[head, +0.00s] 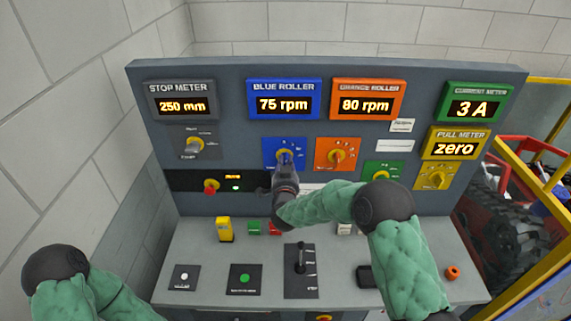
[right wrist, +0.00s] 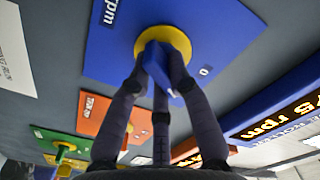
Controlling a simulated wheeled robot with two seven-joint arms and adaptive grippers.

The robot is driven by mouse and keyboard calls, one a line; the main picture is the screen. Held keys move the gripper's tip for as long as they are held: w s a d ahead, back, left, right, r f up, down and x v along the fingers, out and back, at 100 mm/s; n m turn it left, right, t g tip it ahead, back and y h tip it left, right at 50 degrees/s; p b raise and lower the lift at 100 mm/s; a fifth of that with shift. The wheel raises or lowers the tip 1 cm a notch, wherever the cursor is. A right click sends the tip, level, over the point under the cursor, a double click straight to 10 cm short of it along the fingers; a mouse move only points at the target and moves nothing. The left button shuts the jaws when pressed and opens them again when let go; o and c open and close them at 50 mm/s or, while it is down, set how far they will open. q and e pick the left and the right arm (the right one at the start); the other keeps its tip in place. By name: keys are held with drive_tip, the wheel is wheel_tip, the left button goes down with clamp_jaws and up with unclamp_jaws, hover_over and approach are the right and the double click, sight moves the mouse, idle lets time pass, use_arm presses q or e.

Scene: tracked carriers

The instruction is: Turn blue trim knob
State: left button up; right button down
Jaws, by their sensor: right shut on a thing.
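The blue trim knob (right wrist: 162,68) has a blue handle on a round yellow base and sits on a blue plate (right wrist: 215,30). In the head view the blue plate (head: 268,147) is below the blue roller meter (head: 284,99), which reads 75 rpm. My right gripper (head: 285,165) reaches up to this knob and covers much of it. In the right wrist view the fingers of my right gripper (right wrist: 158,82) are shut around the blue handle. My left arm shows at the lower left, but its gripper is out of view.
A black lever (head: 301,258) stands on the desk under my right arm.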

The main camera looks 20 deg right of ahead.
drive_tip(key=c, duration=1.1)
unclamp_jaws()
drive_tip(key=shift+c, duration=0.2)
drive_tip(key=shift+s, duration=0.1)
drive_tip(key=v, duration=1.2)
